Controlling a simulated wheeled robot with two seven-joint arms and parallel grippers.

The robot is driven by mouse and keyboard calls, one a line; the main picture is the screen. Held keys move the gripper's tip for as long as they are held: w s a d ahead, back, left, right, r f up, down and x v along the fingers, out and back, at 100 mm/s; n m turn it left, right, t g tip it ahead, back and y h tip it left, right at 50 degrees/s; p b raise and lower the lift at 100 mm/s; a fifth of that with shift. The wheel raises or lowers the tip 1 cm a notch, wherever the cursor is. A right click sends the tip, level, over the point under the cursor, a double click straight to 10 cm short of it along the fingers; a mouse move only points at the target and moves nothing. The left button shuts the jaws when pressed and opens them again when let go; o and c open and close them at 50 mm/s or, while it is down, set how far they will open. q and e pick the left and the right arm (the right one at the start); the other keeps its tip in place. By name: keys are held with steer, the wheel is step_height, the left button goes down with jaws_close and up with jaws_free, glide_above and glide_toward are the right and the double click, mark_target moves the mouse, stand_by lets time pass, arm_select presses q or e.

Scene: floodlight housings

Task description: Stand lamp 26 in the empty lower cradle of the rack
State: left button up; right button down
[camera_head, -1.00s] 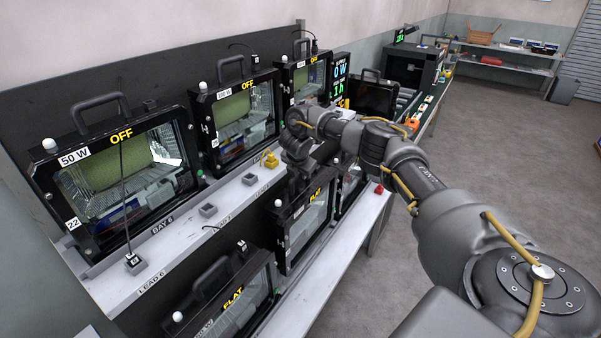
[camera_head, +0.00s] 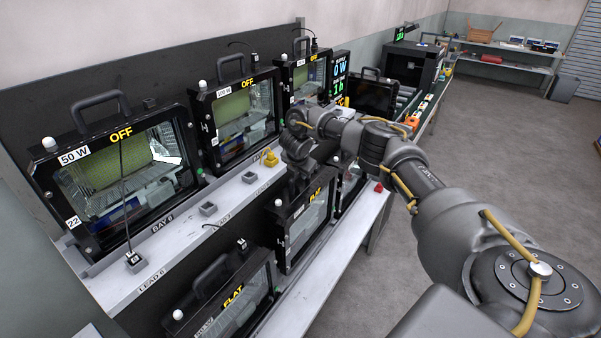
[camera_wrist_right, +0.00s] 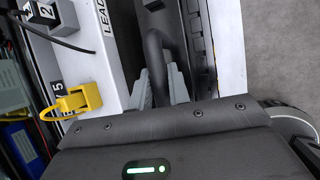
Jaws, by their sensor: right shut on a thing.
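My right gripper (camera_wrist_right: 160,92) is shut on the black carrying handle (camera_wrist_right: 156,50) of a lamp, with a grey finger on each side of it. In the head view that lamp (camera_head: 284,236) is a black-framed housing marked FLAT, upright in the lower row, directly below my right gripper (camera_head: 300,186). Its number is not readable, and I cannot tell whether its base rests in a cradle. The rack's white shelf (camera_head: 227,194) runs behind it. No empty lower cradle shows clearly. My left gripper is out of view.
Another FLAT lamp (camera_head: 235,305) stands at lower left, and part of a lamp (camera_head: 352,182) shows to the right. Upper lamps marked OFF, such as the 50 W one (camera_head: 120,178), line the rack. A yellow plug (camera_head: 270,159) sits on the shelf. The floor (camera_head: 480,150) at right is clear.

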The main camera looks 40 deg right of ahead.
mark_target(300, 184)
steer(key=shift+w+f+b, duration=0.1)
steer(key=shift+f+b, duration=1.05)
steer(key=shift+f, duration=0.85)
stand_by(1.1)
steer(key=shift+f, duration=0.5)
stand_by(1.6)
